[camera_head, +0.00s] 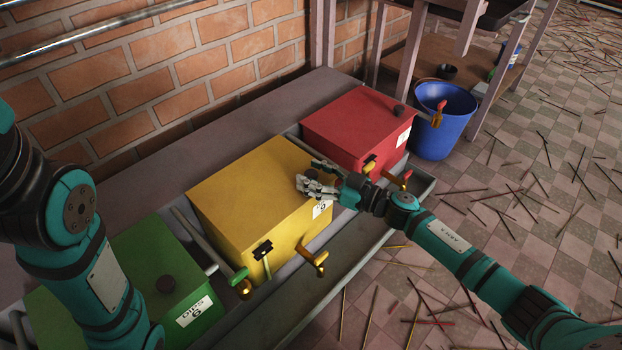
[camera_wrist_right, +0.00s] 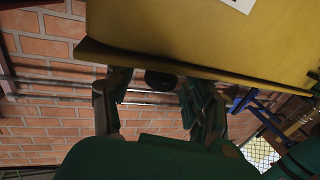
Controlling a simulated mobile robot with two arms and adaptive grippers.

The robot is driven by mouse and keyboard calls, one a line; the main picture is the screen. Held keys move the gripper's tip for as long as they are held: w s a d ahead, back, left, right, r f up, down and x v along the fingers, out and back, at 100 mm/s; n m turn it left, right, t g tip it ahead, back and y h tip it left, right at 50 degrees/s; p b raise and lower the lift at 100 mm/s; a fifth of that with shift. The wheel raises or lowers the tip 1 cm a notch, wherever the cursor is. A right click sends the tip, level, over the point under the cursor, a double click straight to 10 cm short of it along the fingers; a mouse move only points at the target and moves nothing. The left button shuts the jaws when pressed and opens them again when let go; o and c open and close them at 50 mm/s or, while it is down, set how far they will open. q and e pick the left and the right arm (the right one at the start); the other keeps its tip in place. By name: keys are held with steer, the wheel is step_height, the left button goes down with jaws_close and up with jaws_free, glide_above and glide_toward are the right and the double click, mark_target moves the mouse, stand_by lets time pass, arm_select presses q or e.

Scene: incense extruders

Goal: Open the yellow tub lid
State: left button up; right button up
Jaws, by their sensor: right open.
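The yellow tub (camera_head: 245,205) stands between the green and red tubs, and its flat top lid (camera_head: 255,175) looks shut. My right gripper (camera_head: 312,184) is at the front right edge of that lid, reaching in from the right. In the right wrist view its open fingers (camera_wrist_right: 158,105) stand on either side of a dark round knob (camera_wrist_right: 160,78) at the edge of the lid. I cannot tell whether they touch it. In the head view the gripper hides this knob. My left arm shows at the left, but its gripper is out of view.
The red tub (camera_head: 345,130) and green tub (camera_head: 150,255) have dark lid knobs. Levers and spouts (camera_head: 312,260) stick out in front of the tubs. A brick wall (camera_head: 190,75) stands behind. A blue bucket (camera_head: 440,130) is on the right. Sticks litter the tiled floor.

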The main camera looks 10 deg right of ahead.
steer(key=shift+w+a, duration=0.3)
steer(key=shift+c, duration=0.4)
jaws_close()
steer(key=shift+a+f, duration=0.1)
